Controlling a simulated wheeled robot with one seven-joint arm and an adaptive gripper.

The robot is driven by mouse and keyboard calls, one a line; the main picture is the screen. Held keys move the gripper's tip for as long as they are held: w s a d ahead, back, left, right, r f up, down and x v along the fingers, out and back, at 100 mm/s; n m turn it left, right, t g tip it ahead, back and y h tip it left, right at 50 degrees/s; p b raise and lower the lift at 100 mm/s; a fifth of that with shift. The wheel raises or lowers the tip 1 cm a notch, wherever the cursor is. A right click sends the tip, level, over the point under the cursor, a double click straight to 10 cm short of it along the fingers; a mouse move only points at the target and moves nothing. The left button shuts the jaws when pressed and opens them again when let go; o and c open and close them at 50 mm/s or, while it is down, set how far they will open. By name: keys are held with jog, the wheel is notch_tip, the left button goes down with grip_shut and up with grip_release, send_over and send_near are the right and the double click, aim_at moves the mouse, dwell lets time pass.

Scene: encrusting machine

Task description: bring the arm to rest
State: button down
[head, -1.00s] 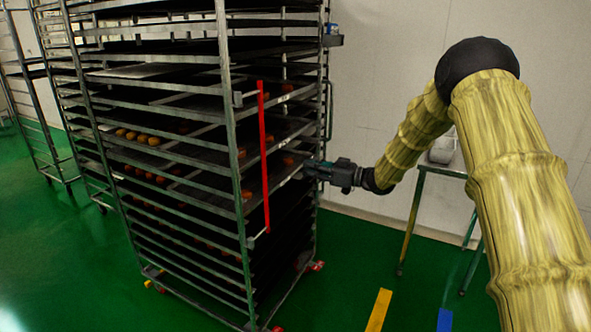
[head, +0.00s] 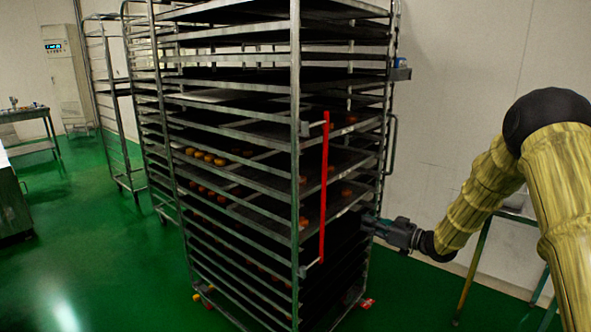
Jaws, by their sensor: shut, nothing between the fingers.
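My arm (head: 560,180), with a yellow, bamboo-like cover and a black elbow, reaches in from the right side of the head view. It bends at the elbow and runs down to the left. My gripper (head: 372,222) is at its end, small and dark, beside the right side of the tall tray rack (head: 297,150). Its fingertips are hard to make out against the dark trays, and I cannot tell whether they touch the rack. I see nothing held in it.
The rack holds dark trays with small orange-brown pieces (head: 205,156). A red bar (head: 324,190) runs down its front corner. A table (head: 515,217) stands behind my arm. More racks (head: 112,100) stand at the back left. Green floor (head: 110,260) is clear at left.

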jog(key=s+a+f+m+g+h, duration=0.1)
jog(key=s+a+f+m+h, duration=0.25)
jog(key=s+f, duration=1)
jog(key=s+a+f+m+g+h, duration=0.2)
jog(key=s+f+m+h, duration=0.5)
jog(key=f, duration=1.1)
jog(key=s+f+g, duration=0.2)
jog(key=s+g, duration=0.1)
jog(key=s, duration=1)
jog(key=s+f+n+g+h+p, duration=0.1)
jog(key=s+f+g, duration=0.1)
jog(key=s, duration=1.1)
jog(key=s+f+g+h, duration=0.1)
jog(key=s+f+g, duration=0.2)
jog(key=s, duration=1.1)
jog(key=shift+d+f+g, duration=0.2)
jog(key=shift+d+g, duration=0.1)
jog(key=shift+d, duration=0.15)
jog(key=c, duration=2.2)
grip_release()
jog(key=shift+w+n+h, duration=0.1)
jog(key=shift+n+h, duration=0.15)
